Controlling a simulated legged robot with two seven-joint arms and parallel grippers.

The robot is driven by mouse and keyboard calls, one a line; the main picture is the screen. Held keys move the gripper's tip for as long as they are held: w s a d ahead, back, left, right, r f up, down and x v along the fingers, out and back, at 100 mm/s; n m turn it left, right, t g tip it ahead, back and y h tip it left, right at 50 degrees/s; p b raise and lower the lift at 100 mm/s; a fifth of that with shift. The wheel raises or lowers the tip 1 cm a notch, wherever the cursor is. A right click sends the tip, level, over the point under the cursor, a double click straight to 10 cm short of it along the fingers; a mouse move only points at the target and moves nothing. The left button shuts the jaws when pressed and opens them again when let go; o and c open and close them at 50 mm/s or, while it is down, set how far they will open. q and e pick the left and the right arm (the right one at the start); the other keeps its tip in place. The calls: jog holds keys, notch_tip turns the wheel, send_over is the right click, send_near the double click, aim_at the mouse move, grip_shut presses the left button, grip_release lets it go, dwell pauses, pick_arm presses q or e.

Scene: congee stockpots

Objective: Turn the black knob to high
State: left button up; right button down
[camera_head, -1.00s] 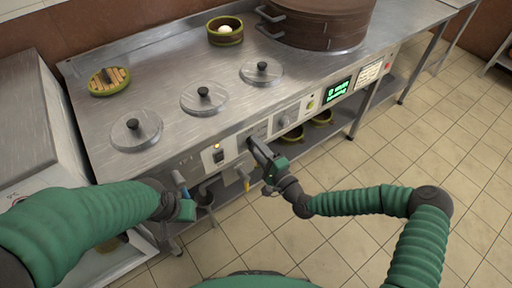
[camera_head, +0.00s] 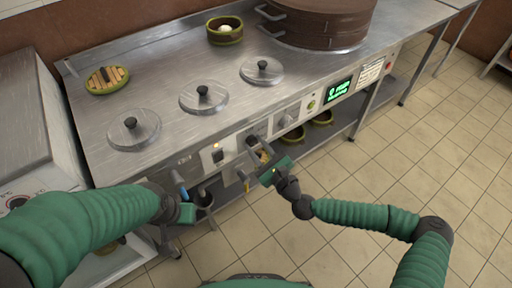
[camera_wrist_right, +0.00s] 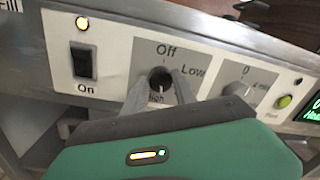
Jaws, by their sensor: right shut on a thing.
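The black knob (camera_wrist_right: 160,78) is on the pale front panel of the steel counter, with "Off" above it, "Low" to its right and "High" below it. In the right wrist view my right gripper (camera_wrist_right: 160,88) has one finger on each side of the knob and is shut on it. The knob's exact pointer direction is hard to read. In the head view my right gripper (camera_head: 257,143) reaches the panel, and its fingers partly hide the knob. My left gripper (camera_head: 186,211) hangs in front of the counter's left part, away from the knob; its fingers are unclear.
Left of the knob are a black switch (camera_wrist_right: 84,62) marked "On" and a lit amber lamp (camera_wrist_right: 82,23). To the right are a second dial (camera_wrist_right: 238,89), a green button (camera_wrist_right: 284,101) and a green display (camera_head: 339,91). Several lidded wells and a large brown steamer (camera_head: 318,25) are on top.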

jog(key=shift+d+f+m, duration=0.1)
jog(key=shift+f+m, duration=0.05)
jog(key=shift+m, duration=0.55)
jog(key=shift+f+m, duration=0.15)
jog(key=shift+m, duration=0.55)
jog(key=shift+h, duration=0.3)
jog(key=c, duration=1)
grip_release()
jog(key=shift+w, duration=0.1)
jog(key=shift+r, duration=0.1)
